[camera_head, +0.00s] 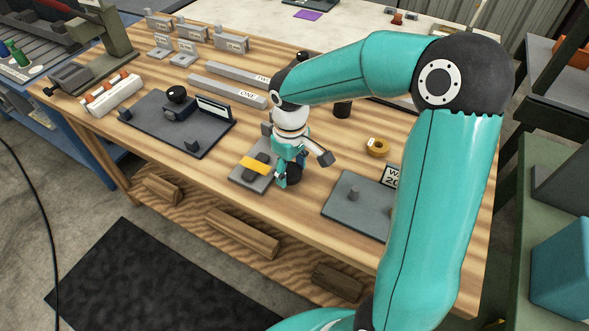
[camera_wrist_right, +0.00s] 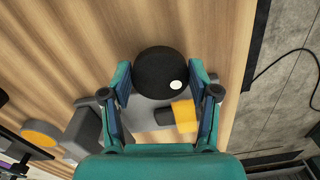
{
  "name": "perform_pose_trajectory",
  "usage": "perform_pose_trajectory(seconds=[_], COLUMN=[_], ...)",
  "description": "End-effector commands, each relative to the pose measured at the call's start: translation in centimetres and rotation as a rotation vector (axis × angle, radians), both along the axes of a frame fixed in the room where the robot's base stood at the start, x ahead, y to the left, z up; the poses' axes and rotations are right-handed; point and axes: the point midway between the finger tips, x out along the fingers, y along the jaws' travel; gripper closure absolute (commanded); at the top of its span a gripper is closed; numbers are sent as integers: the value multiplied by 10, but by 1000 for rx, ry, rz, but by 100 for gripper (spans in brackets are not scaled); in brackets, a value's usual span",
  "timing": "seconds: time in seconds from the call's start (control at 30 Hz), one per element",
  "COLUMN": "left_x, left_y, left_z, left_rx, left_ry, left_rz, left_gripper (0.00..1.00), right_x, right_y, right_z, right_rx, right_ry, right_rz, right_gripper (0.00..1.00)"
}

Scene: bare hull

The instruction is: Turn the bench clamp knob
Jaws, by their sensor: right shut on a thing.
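The bench clamp knob is a round black knob with a white dot (camera_wrist_right: 160,72); in the head view it shows as a dark round shape (camera_head: 294,173). It belongs to a small grey clamp base with a yellow block (camera_head: 255,165) near the bench's front edge; the yellow block also shows in the wrist view (camera_wrist_right: 184,115). My right gripper (camera_head: 287,171) points down over the knob. In the wrist view its two fingers (camera_wrist_right: 160,78) press on opposite sides of the knob. The gripper hides part of the clamp. My left gripper is out of view.
On the wooden bench (camera_head: 310,205), a dark fixture with another black knob (camera_head: 177,93) stands left of the clamp. A grey plate with a peg (camera_head: 354,208) lies to the right, and a yellow tape roll (camera_head: 377,147) sits behind. Grey bars (camera_head: 228,83) lie farther back.

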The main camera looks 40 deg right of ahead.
Motion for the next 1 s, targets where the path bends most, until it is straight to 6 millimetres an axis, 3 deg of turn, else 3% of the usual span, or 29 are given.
perform_pose_trajectory(seconds=[0.4, 0.97, 1.0], left_x=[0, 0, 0], left_y=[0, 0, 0], left_z=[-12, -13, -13], left_rx=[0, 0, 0], left_ry=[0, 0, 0], left_rz=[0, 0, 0], left_gripper=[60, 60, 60], right_x=[6, 6, 6], right_y=[1, 0, 0], right_z=[3, 4, 4], right_rx=[0, -1, -1], right_ry=[-23, -22, -22], right_rz=[-223, -259, -259], right_gripper=[75, 74, 35])
